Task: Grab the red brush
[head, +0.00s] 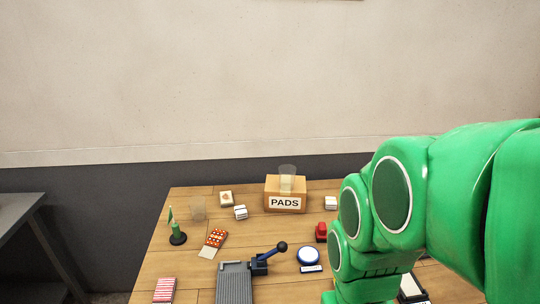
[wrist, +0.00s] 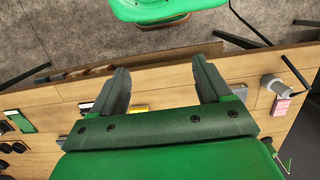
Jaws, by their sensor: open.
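No thing in view is clearly a red brush. A small red object (head: 321,232) stands on the wooden table right of centre, just left of my green arm; it is too small to tell whether it is a brush. My gripper (wrist: 161,66) is open in the wrist view, its two dark fingers apart with nothing between them, over the table's edge. The red object cannot be made out in the wrist view. In the head view my arm hides the right part of the table.
The table (head: 188,274) also holds a PADS box (head: 285,204), a blue round piece (head: 308,256), a grey ridged device with a dark lever (head: 234,284), a green piece on a black base (head: 177,236), and a red-striped packet (head: 164,290). A grey bench (head: 20,212) stands left.

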